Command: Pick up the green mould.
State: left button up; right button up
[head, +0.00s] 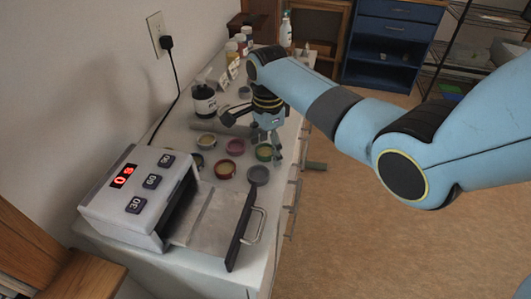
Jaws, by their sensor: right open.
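The green mould (264,153), a small round cup with a pale yellowish inside, stands on the white counter near its right edge. My right gripper (268,142) points down right at the green mould, with a finger at its right side. It is open, and part of the mould's far rim is hidden behind it. I cannot tell whether the fingers touch the mould. My left gripper is not in view.

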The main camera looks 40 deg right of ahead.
jog(key=c, duration=1)
